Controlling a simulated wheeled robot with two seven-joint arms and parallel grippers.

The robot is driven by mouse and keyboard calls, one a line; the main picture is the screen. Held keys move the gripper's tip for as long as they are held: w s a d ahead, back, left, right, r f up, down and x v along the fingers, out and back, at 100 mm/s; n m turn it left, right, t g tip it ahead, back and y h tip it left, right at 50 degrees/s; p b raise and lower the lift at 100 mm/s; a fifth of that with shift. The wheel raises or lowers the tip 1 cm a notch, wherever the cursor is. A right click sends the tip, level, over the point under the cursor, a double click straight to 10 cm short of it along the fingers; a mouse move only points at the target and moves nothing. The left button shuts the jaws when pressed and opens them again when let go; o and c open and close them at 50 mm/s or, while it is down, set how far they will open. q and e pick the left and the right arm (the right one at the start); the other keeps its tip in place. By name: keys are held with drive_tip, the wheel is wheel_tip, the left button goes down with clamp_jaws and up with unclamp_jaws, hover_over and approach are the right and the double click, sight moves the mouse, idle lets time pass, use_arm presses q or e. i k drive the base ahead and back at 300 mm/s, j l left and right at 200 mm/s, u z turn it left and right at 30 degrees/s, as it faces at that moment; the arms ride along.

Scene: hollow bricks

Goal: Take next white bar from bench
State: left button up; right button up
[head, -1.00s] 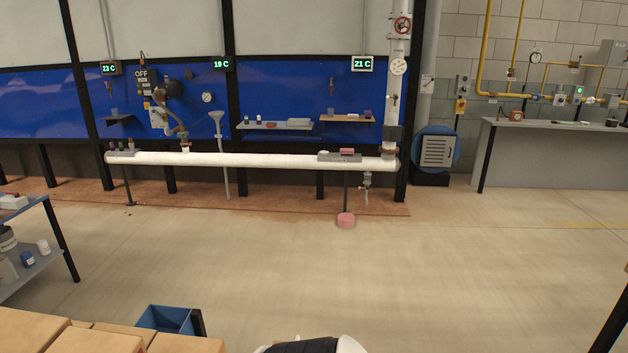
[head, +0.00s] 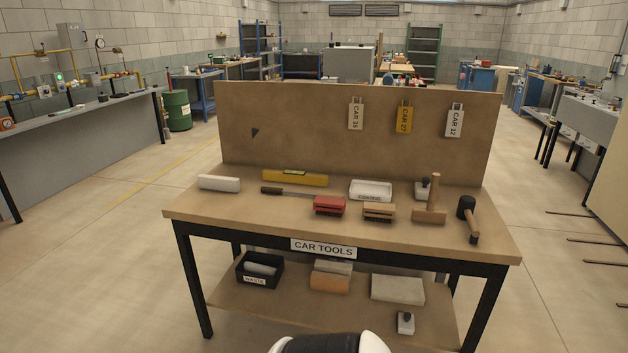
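A white bar (head: 219,183) lies flat at the left end of the wooden bench top (head: 270,212), near its back edge. It is the only loose white bar I see on the bench top. The bench carries the label "CAR TOOLS" (head: 323,248). Neither of my grippers shows in the head view, so nothing touches the bar here. A rounded white and black part of my own body shows at the bottom edge.
Beside the bar are a yellow level (head: 295,178), a long-bladed tool (head: 287,191), a red brush (head: 329,206), a brown brush (head: 379,212), a white tray (head: 370,190) and mallets (head: 430,206). A black waste bin (head: 254,275) stands below. Floor left of the bench is clear.

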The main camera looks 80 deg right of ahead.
sight(226, 183)
drive_tip(key=z, duration=2.05)
drive_tip(key=i+j+z, duration=0.1)
drive_tip(key=i+j, duration=0.15)
drive_tip(key=i, duration=0.1)
